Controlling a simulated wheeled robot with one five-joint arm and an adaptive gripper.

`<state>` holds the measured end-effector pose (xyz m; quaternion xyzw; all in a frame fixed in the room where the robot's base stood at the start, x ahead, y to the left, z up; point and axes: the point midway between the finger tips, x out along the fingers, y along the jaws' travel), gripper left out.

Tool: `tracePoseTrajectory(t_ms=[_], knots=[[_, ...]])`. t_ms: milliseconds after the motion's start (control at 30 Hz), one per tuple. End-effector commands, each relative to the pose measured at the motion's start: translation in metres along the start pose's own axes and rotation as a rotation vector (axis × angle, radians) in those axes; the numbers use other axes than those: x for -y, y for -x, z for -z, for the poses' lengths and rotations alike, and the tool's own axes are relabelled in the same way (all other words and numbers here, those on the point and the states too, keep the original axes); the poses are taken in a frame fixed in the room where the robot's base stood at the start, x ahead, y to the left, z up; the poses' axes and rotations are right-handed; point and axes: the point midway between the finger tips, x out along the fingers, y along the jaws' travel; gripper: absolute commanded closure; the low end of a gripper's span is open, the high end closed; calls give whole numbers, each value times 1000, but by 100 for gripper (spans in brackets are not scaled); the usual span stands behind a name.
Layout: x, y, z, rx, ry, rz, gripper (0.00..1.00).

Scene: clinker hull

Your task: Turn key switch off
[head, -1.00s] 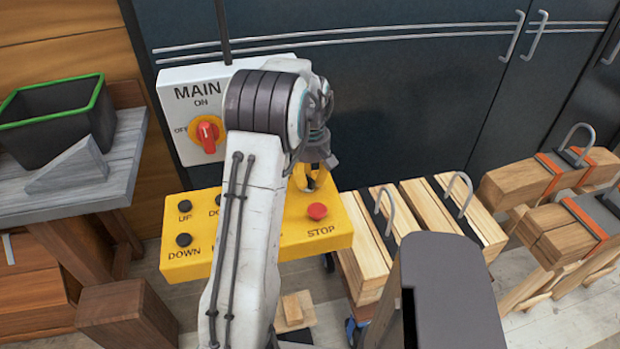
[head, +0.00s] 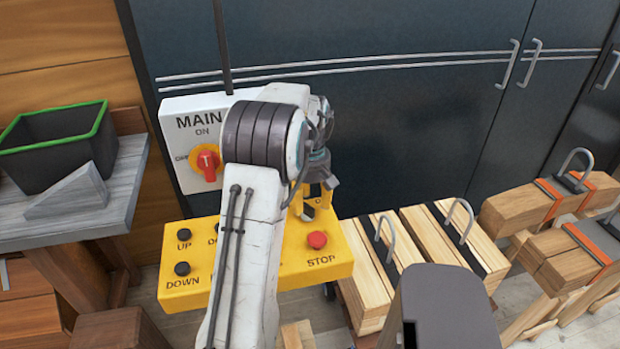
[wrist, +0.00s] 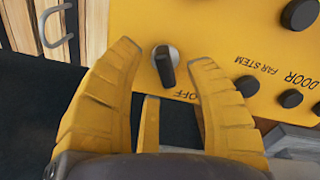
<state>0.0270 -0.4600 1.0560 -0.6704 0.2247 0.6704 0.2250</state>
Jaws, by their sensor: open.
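The key switch (wrist: 164,65) is a black knob on a round silver base, set in the yellow control panel (wrist: 215,25). It shows in the wrist view, with the word OFF printed near it. My gripper (wrist: 166,56) is open, with its yellow fingers to either side of the knob in that view; contact cannot be seen. In the head view my gripper (head: 312,208) is over the upper right part of the yellow panel (head: 330,268), and I cannot make out the key switch there.
The panel also has a red STOP button (head: 317,240) and several black buttons. A white MAIN box (head: 180,108) with a red rotary knob (head: 207,165) is behind it. Wood blocks (head: 375,268) stand to the right, and a dark bin (head: 50,145) is on the left bench.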

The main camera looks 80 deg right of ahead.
Motion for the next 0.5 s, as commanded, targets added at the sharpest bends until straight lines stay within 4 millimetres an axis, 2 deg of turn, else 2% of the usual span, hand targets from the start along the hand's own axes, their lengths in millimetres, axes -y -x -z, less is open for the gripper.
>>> tracePoseTrajectory(t_ms=[300, 500], knots=[[-1, 56, 0, -2, 0, -3, 50], [0, 81, 0, -1, 0, -2, 50]])
